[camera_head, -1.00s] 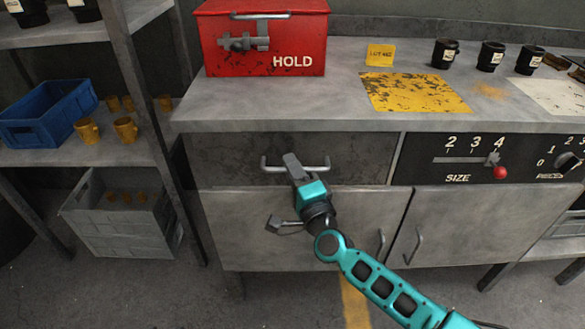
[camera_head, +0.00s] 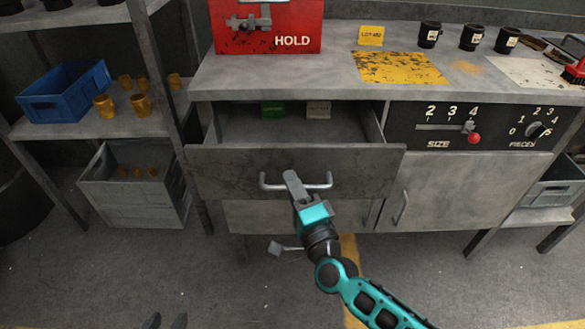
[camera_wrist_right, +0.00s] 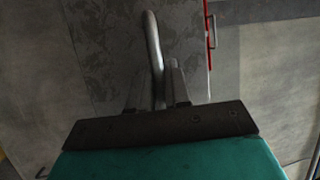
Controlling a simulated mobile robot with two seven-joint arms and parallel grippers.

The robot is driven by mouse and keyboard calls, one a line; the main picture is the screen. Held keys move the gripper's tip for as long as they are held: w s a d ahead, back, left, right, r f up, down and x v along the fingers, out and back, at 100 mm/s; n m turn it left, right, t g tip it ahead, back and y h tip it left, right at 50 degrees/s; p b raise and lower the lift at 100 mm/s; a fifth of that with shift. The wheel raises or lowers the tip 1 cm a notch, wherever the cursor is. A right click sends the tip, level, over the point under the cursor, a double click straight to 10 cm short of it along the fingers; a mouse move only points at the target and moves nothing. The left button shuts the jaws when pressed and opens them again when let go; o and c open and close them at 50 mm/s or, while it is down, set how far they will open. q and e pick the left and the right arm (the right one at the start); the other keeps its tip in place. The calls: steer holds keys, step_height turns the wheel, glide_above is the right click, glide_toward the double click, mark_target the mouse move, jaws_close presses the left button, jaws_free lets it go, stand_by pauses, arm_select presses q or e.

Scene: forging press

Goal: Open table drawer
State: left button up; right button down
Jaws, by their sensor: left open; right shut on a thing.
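The table drawer (camera_head: 235,168) is pulled out of the grey table, with its inside showing in the head view. A green block or card and a pale one lie at the back of the drawer. My right gripper (camera_head: 292,180) is shut on the drawer's bar handle (camera_head: 325,184), near its middle. In the right wrist view the handle (camera_wrist_right: 152,45) runs between the fingers of the right gripper (camera_wrist_right: 158,85). Two dark tips at the bottom edge of the head view are my left gripper (camera_head: 166,322), open and empty, well short of the drawer.
A red HOLD box (camera_head: 268,25), a yellow LOT card (camera_head: 371,36) and several black cups stand on the tabletop (camera_head: 300,82). A control panel with a red-knobbed slider (camera_head: 474,138) is right of the drawer. A shelf with a blue crate (camera_head: 65,92) stands left. Floor in front is clear.

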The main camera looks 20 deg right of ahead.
arm_select(q)
steer(key=shift+w+r+p, duration=0.25)
steer(key=shift+r+p, duration=0.15)
steer(key=shift+r, duration=0.25)
steer(key=shift+w+r+p, duration=0.2)
steer(key=shift+r+p, duration=0.2)
steer(key=shift+r, duration=0.2)
arm_select(e)
steer(key=s+a, duration=0.2)
steer(key=s, duration=0.6)
steer(key=shift+a, duration=0.15)
arm_select(q)
steer(key=shift+s, duration=0.15)
arm_select(e)
steer(key=c, duration=1.4)
jaws_free()
steer(key=shift+c, duration=0.2)
arm_select(q)
steer(key=shift+f, duration=0.1)
steer(key=shift+s, duration=0.15)
arm_select(e)
steer(key=shift+s, duration=0.15)
